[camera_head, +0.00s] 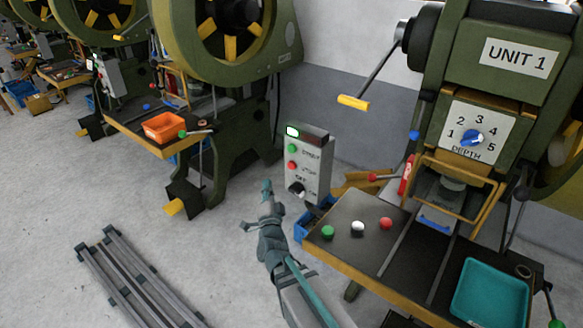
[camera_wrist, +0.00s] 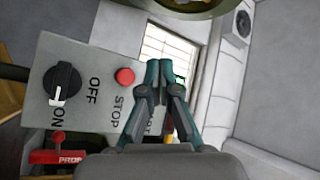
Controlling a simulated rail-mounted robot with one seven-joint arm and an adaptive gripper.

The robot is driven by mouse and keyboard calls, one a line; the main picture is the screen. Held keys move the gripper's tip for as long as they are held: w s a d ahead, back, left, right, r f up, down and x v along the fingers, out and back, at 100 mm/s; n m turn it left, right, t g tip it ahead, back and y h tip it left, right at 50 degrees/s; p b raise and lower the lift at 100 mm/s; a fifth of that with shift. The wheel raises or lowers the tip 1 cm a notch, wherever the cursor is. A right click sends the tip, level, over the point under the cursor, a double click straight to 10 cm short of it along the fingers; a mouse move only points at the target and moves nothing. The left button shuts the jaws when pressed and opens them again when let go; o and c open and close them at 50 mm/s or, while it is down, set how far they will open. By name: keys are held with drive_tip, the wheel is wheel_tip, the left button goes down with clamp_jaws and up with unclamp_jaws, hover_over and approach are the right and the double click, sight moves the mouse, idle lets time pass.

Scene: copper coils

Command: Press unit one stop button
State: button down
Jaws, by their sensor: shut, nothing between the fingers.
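The grey control box (camera_head: 318,165) beside the UNIT 1 press carries a red stop button (camera_head: 292,165), a green start button (camera_head: 292,148) above it and a black OFF/ON knob (camera_head: 297,188) below. In the wrist view the red stop button (camera_wrist: 125,76) and the black knob (camera_wrist: 62,82) show in the clear, and the word START is mostly hidden by my fingers. My gripper (camera_head: 266,187) is shut and empty, below and left of the box in the head view. In the wrist view its fingertips (camera_wrist: 160,66) appear right of the stop button; no contact shows.
The UNIT 1 press (camera_head: 515,55) stands right, with a table (camera_head: 350,245) holding green, white and red buttons and a teal tray (camera_head: 490,295). Another press (camera_head: 245,85) stands behind left. Grey rails (camera_head: 140,280) lie on the floor, which is otherwise open at left.

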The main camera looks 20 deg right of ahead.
sight(292, 165)
drive_tip(key=shift+w+d, duration=0.1)
drive_tip(key=w+d+b, duration=0.1)
drive_tip(key=w+d, duration=0.4)
drive_tip(key=d, duration=0.1)
drive_tip(key=shift+d+b, duration=0.35)
drive_tip(key=shift+d, duration=0.05)
drive_tip(key=shift+w, duration=0.1)
drive_tip(key=shift+w+d+f+b, duration=0.15)
drive_tip(key=shift+d+b, duration=0.1)
drive_tip(key=shift+b, duration=0.35)
idle(1.1)
drive_tip(key=shift+w+d+b, duration=0.4)
drive_tip(key=shift+d+b, duration=0.1)
drive_tip(key=shift+b, duration=0.15)
idle(0.9)
drive_tip(key=shift+s+a, duration=0.1)
idle(0.4)
drive_tip(key=shift+s+a, duration=0.5)
drive_tip(key=shift+a, duration=0.15)
